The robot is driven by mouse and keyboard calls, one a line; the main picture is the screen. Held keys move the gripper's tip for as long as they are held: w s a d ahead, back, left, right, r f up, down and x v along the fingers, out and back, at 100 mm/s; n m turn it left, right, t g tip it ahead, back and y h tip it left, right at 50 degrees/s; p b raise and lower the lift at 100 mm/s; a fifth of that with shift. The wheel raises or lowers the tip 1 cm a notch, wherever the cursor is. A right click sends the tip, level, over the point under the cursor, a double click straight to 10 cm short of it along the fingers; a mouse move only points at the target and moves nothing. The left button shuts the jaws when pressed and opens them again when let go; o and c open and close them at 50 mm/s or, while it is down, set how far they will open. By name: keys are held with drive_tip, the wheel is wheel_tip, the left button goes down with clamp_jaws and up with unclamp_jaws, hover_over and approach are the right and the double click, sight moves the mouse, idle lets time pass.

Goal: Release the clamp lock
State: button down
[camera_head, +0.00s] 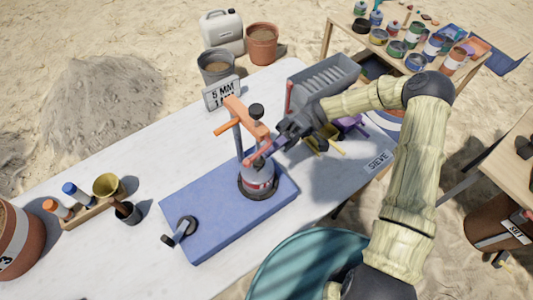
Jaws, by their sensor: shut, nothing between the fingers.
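The clamp device stands on a blue base board (215,215) on the white table. It has an orange arm (245,118) across its top, a dark post at its left and a black knob (257,110). A grey canister with a red and white band (258,178) sits in a dark ring beneath the arm. A pinkish-red lever (258,155) shows just above the canister. My gripper (270,148) comes in from the right, shut, with its fingertips close to that lever. I cannot tell whether they touch. A small crank handle (180,232) lies at the board's front left.
A grey ribbed bin (322,78) stands behind my gripper. A sign reading "5 MM" (221,94) stands behind the clamp. A wooden rack (85,213) with small bottles is at left. A teal basin (310,268) is at the front. The table's left half has free room.

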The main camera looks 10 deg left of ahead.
drive_tip(key=r+b+v, duration=0.1)
drive_tip(key=b+v, duration=0.1)
drive_tip(key=v, duration=0.5)
drive_tip(key=shift+w+d, duration=0.2)
drive_tip(key=shift+d, duration=0.15)
